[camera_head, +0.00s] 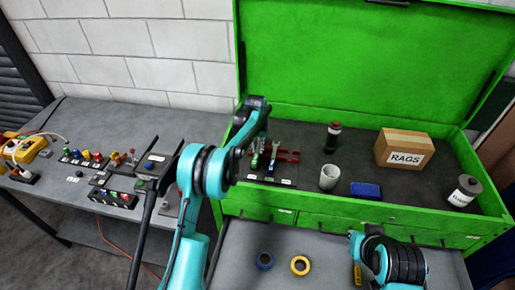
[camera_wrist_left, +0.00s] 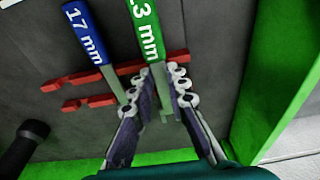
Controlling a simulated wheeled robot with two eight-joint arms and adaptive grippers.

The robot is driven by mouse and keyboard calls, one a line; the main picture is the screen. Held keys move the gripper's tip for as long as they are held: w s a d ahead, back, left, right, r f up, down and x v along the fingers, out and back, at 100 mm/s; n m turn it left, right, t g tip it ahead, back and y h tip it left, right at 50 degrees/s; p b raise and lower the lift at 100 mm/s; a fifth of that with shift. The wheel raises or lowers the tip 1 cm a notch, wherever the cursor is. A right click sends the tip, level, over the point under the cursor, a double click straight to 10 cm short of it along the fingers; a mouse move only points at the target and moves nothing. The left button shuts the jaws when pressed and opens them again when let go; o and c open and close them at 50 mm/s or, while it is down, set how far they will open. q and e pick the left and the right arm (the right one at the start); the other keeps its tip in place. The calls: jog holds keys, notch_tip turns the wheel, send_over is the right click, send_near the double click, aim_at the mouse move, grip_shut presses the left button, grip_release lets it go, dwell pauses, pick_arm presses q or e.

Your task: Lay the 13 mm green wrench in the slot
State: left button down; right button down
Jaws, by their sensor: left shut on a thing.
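The green wrench (camera_wrist_left: 146,32) has "3 mm" of its label showing in the left wrist view. My left gripper (camera_wrist_left: 165,85) is shut on it, with a fingertip on each side. In the head view the green wrench (camera_head: 254,161) is partly behind my left arm, inside the green tool chest. A red slotted holder (camera_wrist_left: 103,73) runs under the wrenches. The green wrench lies across the holder as seen from above; I cannot tell whether it touches it. A blue 17 mm wrench (camera_wrist_left: 88,40) lies across the holder just left of the green one.
In the chest stand a grey cup (camera_head: 329,178), a dark bottle (camera_head: 332,138), a blue box (camera_head: 366,190), a RAGS carton (camera_head: 404,149) and a labelled can (camera_head: 464,191). A cluttered bench (camera_head: 60,197) is at left.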

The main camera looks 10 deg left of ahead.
pick_arm(q)
jog(key=c, duration=1.1)
grip_release()
jog(key=shift+s+r+p, duration=0.15)
jog(key=shift+r+p, duration=0.4)
jog(key=shift+r, duration=0.6)
jog(key=shift+s+r+p, duration=0.2)
jog(key=shift+r+p, duration=0.35)
jog(key=shift+r, duration=0.6)
jog(key=shift+s+r+p, duration=0.15)
jog(key=shift+r+p, duration=0.4)
jog(key=shift+r, duration=0.6)
